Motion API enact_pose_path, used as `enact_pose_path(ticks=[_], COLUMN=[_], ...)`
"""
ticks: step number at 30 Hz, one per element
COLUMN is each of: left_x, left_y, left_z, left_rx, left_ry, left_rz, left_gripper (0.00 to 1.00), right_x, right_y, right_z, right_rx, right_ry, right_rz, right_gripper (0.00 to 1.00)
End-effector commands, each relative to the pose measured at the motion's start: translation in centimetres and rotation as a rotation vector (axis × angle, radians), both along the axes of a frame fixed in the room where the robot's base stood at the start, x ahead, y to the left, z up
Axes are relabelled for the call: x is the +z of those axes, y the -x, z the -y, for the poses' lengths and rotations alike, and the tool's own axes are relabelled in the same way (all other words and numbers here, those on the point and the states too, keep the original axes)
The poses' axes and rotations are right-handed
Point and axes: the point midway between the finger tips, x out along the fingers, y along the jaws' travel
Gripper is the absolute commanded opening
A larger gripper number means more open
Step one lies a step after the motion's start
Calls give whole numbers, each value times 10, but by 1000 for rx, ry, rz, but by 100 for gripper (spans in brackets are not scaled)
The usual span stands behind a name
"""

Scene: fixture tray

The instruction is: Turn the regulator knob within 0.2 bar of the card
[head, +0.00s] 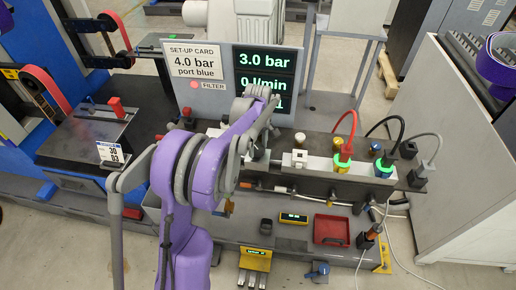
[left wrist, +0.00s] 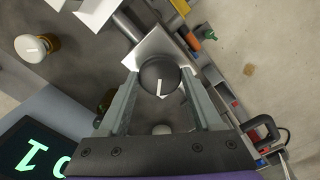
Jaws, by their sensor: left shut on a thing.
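The set-up card (head: 195,62) reads 4.0 bar, port blue, with FILTER and a red dot under it. The display (head: 264,75) beside it reads 3.0 bar and 0 l/min; its lowest line is partly hidden by my arm. The regulator knob (left wrist: 152,73) is dark and round with a white pointer line in the left wrist view. My left gripper (left wrist: 158,84) is shut on the knob, one finger on each side. In the head view my left gripper (head: 262,154) is over the manifold, and my wrist hides the knob. My right gripper is not in view.
The manifold (head: 318,163) carries red, black and grey hoses at its right, with green-lit rings below some. A white-capped part (left wrist: 32,46) stands nearby in the left wrist view. A red tray (head: 331,230) and a small yellow display (head: 293,218) lie in front.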

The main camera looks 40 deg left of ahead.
Motion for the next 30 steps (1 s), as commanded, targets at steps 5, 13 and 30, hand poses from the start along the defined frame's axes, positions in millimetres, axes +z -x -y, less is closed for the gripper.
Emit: enact_pose_path(ticks=[5,13,30], left_x=[0,0,1], left_y=[0,0,0], left_z=[0,0,0], left_rx=[-143,-300,-380], left_ry=[-1,-1,-1], left_rz=[1,1,1], left_gripper=[10,10,10], right_x=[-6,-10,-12], right_y=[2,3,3], right_z=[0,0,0], right_rx=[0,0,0], right_ry=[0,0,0], right_rz=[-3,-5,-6], right_gripper=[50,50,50])
